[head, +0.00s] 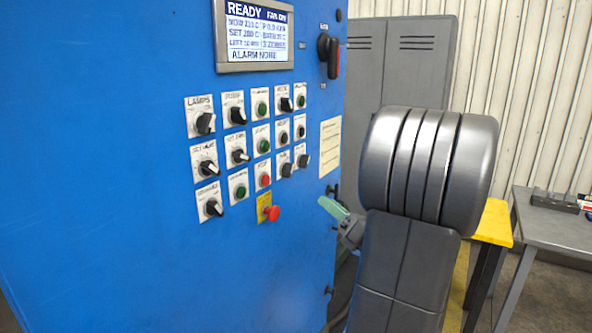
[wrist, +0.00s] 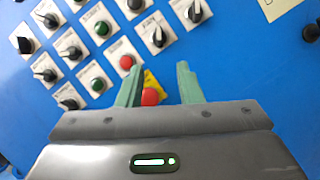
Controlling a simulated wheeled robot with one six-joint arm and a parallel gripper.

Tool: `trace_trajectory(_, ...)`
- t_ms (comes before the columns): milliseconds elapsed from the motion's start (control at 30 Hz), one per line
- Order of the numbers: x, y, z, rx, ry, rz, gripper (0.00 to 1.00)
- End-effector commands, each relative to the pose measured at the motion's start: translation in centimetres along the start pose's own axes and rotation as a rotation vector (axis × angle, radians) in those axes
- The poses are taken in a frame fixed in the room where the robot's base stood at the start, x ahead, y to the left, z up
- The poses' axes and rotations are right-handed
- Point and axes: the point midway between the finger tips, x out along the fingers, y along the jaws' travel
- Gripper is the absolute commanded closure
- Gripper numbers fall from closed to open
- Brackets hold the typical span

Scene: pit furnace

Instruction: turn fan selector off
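The blue control panel (head: 110,180) carries rows of small labelled selectors and buttons. A black selector with a white pointer (head: 238,155), second in the middle row, has a label that seems to read "SET FAN", but the print is too blurred to be sure. Its pointer lies roughly sideways. The screen (head: 258,35) reads "READY" and "FAN ON". My gripper (wrist: 160,82) is open and empty, with its two green fingers apart toward the panel. In the head view, one green finger (head: 333,208) shows right of the panel controls; my arm hides the rest.
A red mushroom button (head: 272,213) on a yellow plate sticks out low on the panel; it also shows between my fingers in the wrist view (wrist: 150,97). A red-black rotary switch (head: 330,56) is at upper right. A grey table (head: 560,228) stands at right.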

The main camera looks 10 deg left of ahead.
Motion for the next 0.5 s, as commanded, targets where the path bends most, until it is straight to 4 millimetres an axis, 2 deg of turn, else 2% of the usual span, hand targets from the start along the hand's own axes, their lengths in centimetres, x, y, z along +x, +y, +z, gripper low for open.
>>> trace_trajectory(500, 9.7, 0.2, -0.1, 0.0, 0.006, 0.003, 0.67)
